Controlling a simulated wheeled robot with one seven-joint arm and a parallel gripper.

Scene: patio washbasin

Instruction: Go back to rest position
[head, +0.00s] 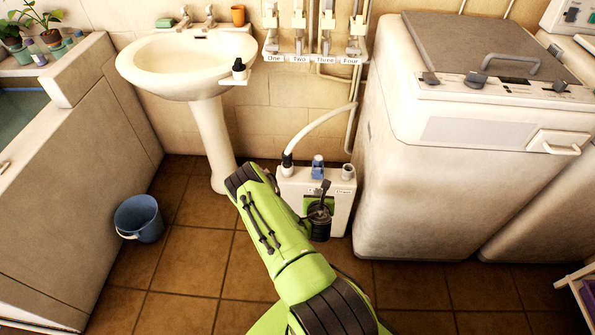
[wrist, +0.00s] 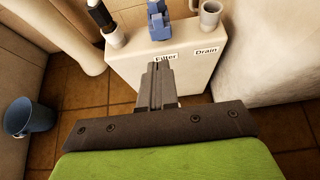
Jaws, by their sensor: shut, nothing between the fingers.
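My green arm reaches up from the bottom of the head view, and its dark gripper (head: 322,192) is in front of the white filter box on the floor. In the wrist view my gripper (wrist: 161,66) is shut, its fingers together and empty. The white box (wrist: 190,55) carries labels reading "Filter" and "Drain"; it also shows in the head view (head: 342,202). A blue valve (wrist: 158,20) sits on its top, just beyond the fingertips. I cannot tell whether the fingers touch the box.
A pedestal washbasin (head: 185,62) stands behind at the left. A white washing machine (head: 440,180) stands close at the right. A blue bucket (head: 138,218) is on the tiled floor at the left. A white hose (head: 318,128) rises from the box. Floor between bucket and arm is clear.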

